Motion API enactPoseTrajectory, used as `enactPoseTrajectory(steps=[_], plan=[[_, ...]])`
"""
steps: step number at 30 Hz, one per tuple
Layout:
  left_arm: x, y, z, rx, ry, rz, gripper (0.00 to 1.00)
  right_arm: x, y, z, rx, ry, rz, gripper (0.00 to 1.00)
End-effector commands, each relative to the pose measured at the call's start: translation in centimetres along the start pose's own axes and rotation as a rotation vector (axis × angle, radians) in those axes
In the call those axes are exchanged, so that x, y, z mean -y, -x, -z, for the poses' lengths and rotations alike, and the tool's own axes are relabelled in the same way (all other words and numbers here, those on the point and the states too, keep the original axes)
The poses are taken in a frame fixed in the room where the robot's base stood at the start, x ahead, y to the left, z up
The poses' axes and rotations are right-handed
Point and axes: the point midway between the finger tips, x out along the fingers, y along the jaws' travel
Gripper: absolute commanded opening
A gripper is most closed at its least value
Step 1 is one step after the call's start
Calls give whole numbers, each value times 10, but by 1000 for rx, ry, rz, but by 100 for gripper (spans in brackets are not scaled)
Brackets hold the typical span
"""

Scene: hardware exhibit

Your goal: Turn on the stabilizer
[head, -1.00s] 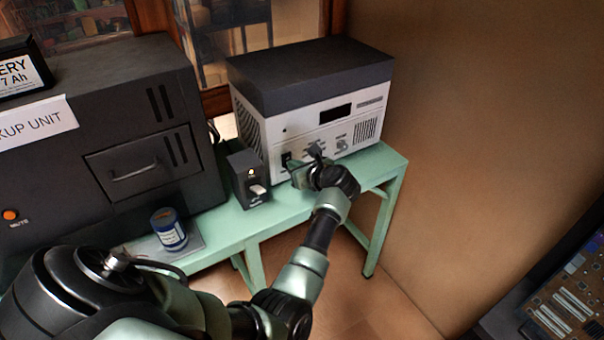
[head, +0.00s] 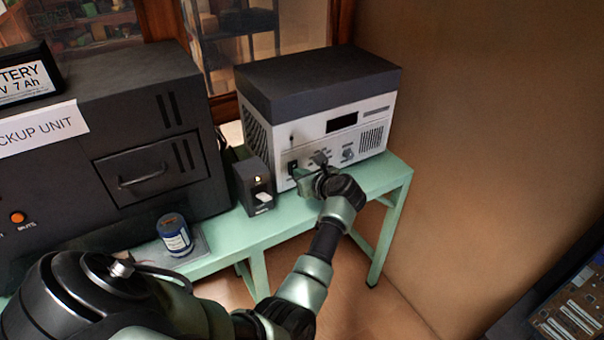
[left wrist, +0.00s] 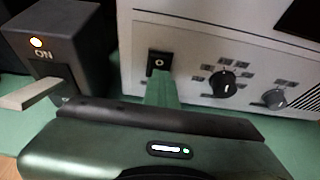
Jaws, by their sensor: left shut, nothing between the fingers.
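A white unit with a dark lid (head: 312,95), which I take to be the stabilizer, stands on the green table. Its display (head: 342,122) is dark. My right gripper is not in view.
A small black box (left wrist: 70,40) with a lit lamp, an ON label and a pale lever stands left of the stabilizer. A large dark backup unit (head: 110,130) and a blue-white can (head: 174,238) are farther left. The green table (head: 385,172) has little free front edge.

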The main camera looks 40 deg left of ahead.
Motion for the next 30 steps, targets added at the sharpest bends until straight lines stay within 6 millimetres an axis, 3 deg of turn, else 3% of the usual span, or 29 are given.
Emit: enactPoseTrajectory(steps=[1,30], plan=[[-8,-6,1,0,-2,-17,0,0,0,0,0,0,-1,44],[-3,8,-32,15,12,-6,0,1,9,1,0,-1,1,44]])
